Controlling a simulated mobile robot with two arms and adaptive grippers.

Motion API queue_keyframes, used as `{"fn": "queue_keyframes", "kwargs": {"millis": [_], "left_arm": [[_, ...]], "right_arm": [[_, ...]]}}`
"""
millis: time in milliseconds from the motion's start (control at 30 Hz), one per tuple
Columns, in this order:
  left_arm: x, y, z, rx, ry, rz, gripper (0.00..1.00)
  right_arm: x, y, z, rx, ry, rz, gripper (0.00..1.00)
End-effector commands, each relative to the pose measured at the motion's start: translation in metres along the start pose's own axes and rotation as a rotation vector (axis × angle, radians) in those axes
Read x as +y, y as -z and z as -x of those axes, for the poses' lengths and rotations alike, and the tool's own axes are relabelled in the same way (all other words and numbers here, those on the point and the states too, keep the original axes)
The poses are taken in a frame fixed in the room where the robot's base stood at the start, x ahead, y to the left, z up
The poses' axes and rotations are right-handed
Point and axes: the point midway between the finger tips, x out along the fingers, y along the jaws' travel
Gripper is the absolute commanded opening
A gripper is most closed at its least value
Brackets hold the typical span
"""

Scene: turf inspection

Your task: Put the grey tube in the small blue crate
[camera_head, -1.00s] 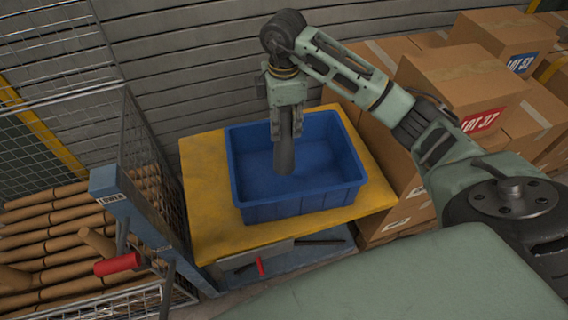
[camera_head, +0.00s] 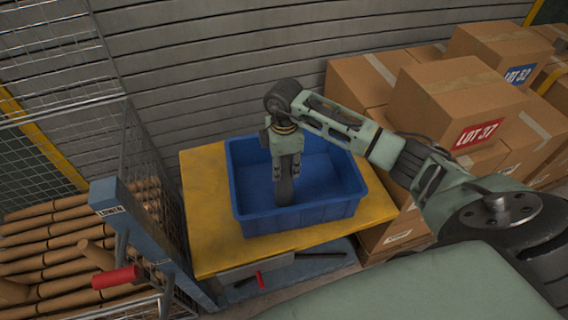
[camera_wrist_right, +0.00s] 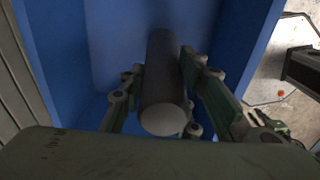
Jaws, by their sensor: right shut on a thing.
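The small blue crate (camera_head: 330,212) stands on a yellow-topped table. My right gripper (camera_head: 287,180) points down inside the crate's opening, and is shut on the grey tube (camera_head: 285,192). The tube hangs upright between the fingers, its lower end inside the crate; whether it touches the floor I cannot tell. In the right wrist view the tube (camera_wrist_right: 163,90) sits between the two fingers (camera_wrist_right: 165,95), with blue crate walls (camera_wrist_right: 235,50) around it. My left gripper is not in view.
The yellow table top (camera_head: 208,225) has bare room left of the crate. Cardboard boxes (camera_head: 455,100) are stacked at the right.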

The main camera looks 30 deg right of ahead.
Motion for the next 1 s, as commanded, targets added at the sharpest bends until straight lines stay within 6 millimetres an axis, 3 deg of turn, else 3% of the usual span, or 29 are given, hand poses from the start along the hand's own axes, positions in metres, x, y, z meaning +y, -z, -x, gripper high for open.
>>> {"fn": "queue_keyframes", "kwargs": {"millis": [267, 300, 467, 767, 1000], "left_arm": [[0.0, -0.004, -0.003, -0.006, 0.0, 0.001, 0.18], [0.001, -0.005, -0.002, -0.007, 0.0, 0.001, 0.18], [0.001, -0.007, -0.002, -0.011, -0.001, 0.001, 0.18], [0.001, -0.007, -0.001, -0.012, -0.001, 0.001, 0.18], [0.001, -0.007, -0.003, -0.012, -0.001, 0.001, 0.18]], "right_arm": [[0.0, 0.0, -0.003, 0.0, -0.001, 0.0, 0.0], [0.0, 0.0, -0.002, 0.001, -0.001, 0.0, 0.33], [0.0, 0.0, -0.002, 0.0, -0.001, 0.0, 0.47], [0.0, 0.0, -0.001, 0.0, -0.001, 0.0, 0.49], [0.002, 0.0, 0.023, 0.002, -0.005, 0.0, 0.49]]}}
